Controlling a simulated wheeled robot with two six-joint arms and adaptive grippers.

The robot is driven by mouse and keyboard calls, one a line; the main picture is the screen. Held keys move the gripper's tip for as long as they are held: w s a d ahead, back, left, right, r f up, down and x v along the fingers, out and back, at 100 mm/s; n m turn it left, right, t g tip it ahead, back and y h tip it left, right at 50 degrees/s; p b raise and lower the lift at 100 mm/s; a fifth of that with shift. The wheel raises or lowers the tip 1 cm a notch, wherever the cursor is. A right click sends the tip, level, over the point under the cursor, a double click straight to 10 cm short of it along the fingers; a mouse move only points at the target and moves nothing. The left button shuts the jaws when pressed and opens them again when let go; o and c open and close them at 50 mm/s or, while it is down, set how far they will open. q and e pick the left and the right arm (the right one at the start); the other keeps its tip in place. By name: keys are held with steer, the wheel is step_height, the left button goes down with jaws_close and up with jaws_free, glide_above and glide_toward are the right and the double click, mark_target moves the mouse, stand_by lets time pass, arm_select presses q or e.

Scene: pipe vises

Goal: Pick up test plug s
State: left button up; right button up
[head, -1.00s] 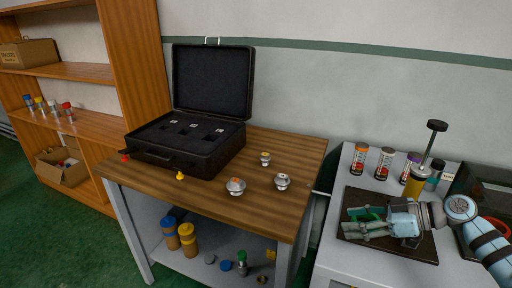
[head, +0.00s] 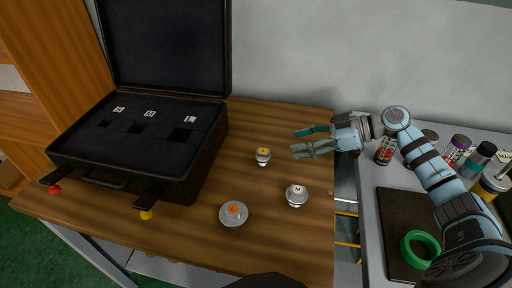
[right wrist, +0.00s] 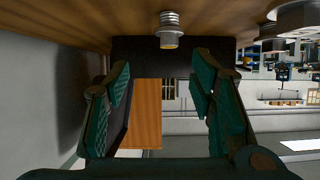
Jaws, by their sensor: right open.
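Test plug s, a small silver plug with a yellow top (head: 263,156), stands upright on the wooden table, the smallest of three plugs there. My right gripper (head: 306,141) is open and empty, coming in from the right with its fingers pointing left. Its tips are a short way right of the plug, not touching it. In the right wrist view, which is upside down, the ribbed silver plug with its yellow top (right wrist: 170,28) is ahead of the two spread fingers (right wrist: 160,85), near the upper middle. My left gripper is not seen.
The M plug (head: 296,195) and a larger orange-topped plug (head: 233,214) stand nearer the front. An open black case (head: 185,160) with slots marked S, M and L fills the table's left. A side bench (head: 370,215) with cans and a green ring (head: 420,246) is at right.

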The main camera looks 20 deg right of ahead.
mark_target(263, 154)
steer(key=x, duration=0.4)
steer(key=s+x, duration=0.1)
steer(key=x, duration=0.6)
steer(key=shift+a+f, duration=0.45)
steer(key=shift+a, duration=0.2)
steer(key=c, duration=1.1)
